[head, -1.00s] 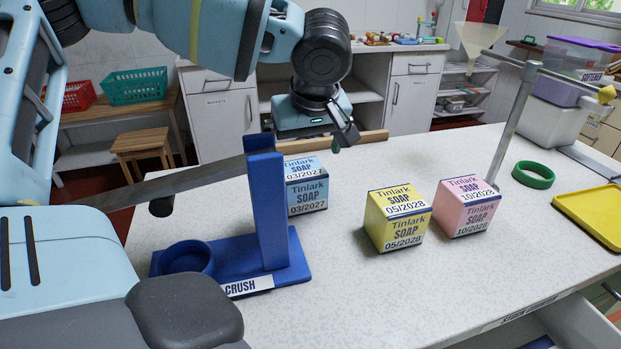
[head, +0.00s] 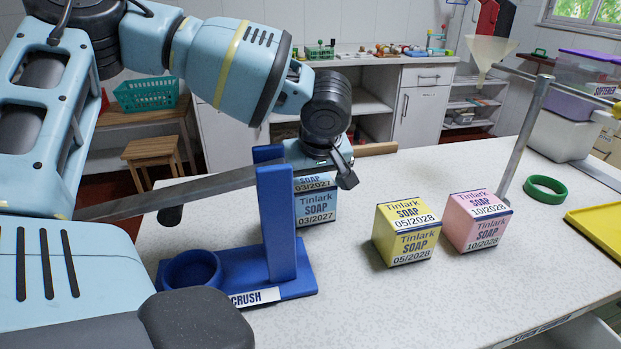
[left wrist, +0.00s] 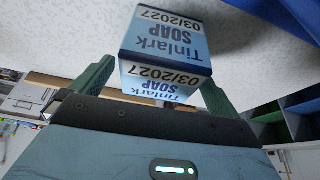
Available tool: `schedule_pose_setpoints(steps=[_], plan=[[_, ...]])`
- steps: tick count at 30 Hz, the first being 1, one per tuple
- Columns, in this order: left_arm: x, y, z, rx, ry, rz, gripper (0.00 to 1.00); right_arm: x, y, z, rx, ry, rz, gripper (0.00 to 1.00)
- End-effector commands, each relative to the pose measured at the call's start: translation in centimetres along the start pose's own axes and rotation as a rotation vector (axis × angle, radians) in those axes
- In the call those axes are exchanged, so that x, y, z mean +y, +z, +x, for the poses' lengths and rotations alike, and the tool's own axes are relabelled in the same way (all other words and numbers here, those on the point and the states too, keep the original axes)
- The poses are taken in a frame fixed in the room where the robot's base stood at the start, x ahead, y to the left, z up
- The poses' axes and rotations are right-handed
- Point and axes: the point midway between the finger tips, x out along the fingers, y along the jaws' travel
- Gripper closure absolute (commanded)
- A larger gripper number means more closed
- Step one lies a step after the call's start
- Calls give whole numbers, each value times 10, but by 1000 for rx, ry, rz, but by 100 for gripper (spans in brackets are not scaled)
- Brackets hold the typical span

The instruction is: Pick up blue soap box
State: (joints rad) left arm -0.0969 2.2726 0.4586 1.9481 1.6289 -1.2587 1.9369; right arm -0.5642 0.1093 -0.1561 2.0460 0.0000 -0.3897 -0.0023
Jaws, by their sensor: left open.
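The blue soap box (head: 317,208), marked 03/2027, stands on the table just behind the upright of the blue crush stand (head: 277,225). The upright hides its left part, and my left gripper (head: 322,172) covers part of its top. My left gripper is open at the box, reaching from above and behind. In the left wrist view the blue soap box (left wrist: 163,42) shows between the two green fingers of the gripper (left wrist: 155,72). I cannot tell whether either finger touches it. My right gripper is not in view.
A yellow soap box (head: 405,234) and a pink soap box (head: 477,220) stand to the right. A metal bar (head: 180,190) crosses to the stand's upright, close to my gripper. A green ring (head: 545,189) and yellow tray (head: 600,232) lie further right. The front table middle is clear.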

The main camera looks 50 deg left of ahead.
Motion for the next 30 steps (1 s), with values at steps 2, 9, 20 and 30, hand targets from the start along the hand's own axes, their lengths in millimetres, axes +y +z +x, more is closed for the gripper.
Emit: schedule_pose_setpoints(steps=[2,9,20,30], plan=[[0,0,7,-1,-1,0,0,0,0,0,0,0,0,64],[0,0,10,0,1,0,0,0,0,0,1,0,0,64],[0,0,10,0,1,0,41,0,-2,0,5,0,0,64],[0,-1,8,1,3,-1,55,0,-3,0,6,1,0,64]])
